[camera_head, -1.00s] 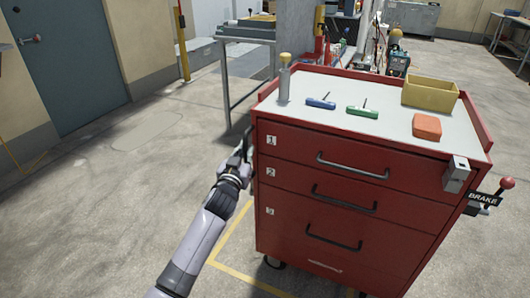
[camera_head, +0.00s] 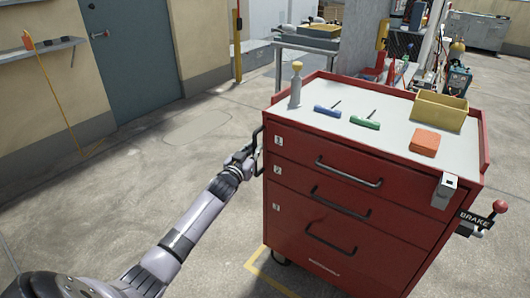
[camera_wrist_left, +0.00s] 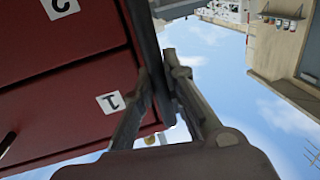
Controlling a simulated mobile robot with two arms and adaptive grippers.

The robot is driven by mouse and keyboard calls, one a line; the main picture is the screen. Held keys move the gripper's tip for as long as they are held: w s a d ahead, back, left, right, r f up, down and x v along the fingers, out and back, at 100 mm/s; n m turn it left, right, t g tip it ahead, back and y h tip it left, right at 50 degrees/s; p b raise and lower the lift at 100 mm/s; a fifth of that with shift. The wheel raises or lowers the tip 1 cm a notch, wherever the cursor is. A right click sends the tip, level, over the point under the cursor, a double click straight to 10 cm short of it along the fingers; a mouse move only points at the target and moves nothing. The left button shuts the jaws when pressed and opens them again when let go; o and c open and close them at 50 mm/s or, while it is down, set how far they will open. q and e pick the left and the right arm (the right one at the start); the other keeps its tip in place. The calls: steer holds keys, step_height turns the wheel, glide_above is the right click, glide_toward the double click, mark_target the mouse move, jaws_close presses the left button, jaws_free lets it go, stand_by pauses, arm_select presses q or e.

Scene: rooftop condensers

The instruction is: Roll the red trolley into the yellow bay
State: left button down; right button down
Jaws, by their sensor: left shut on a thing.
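The red trolley (camera_head: 345,205) stands upright at the right of the head view, its numbered drawers facing me. My left gripper (camera_head: 251,155) is shut on the dark handle (camera_head: 258,140) at the trolley's left side. The left wrist view shows its fingers (camera_wrist_left: 172,75) around the dark bar beside the red drawer fronts (camera_wrist_left: 60,80). A yellow floor line (camera_head: 268,281), part of the bay marking, shows at the trolley's front left corner. The trolley hides the rest of the bay. A red-knobbed brake lever (camera_head: 500,206) sticks out at the trolley's right. My right gripper is out of view.
On the trolley top are a bottle (camera_head: 296,85), blue (camera_head: 327,112) and green (camera_head: 365,122) tools, an orange block (camera_head: 425,142) and a yellow bin (camera_head: 440,111). A metal table (camera_head: 306,45) stands behind. The floor at left (camera_head: 120,190) is clear.

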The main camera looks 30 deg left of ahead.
arm_select(q)
steer(key=shift+a+r, duration=0.1)
steer(key=shift+a, duration=0.9)
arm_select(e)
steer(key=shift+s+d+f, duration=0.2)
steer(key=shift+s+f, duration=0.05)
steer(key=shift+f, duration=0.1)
arm_select(q)
steer(key=shift+a, duration=0.15)
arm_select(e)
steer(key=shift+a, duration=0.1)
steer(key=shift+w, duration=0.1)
arm_select(q)
steer(key=c, duration=1.6)
jaws_free()
steer(key=s+d, duration=0.2)
steer(key=s, duration=0.9)
steer(key=shift+s, duration=0.4)
